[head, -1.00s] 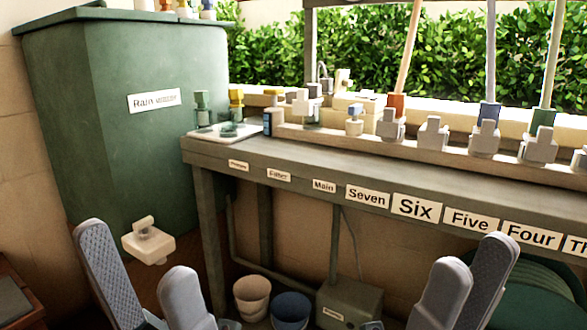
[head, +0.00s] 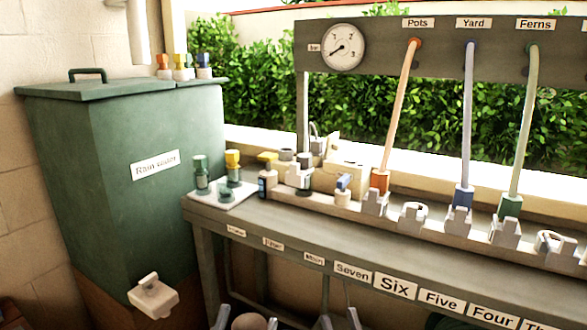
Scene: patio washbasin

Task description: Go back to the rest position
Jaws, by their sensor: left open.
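My left gripper (head: 246,318) shows only as grey fingertips at the bottom edge of the head view. Its fingers stand apart with nothing seen between them. The rest of both hands is out of frame.
A green rain-water tank (head: 110,190) with a pale tap (head: 152,296) stands at left. The bench carries a white tray (head: 222,193) with bottles, and a row of grey holders (head: 413,215). A panel with a gauge (head: 343,47) and coloured hoses rises behind.

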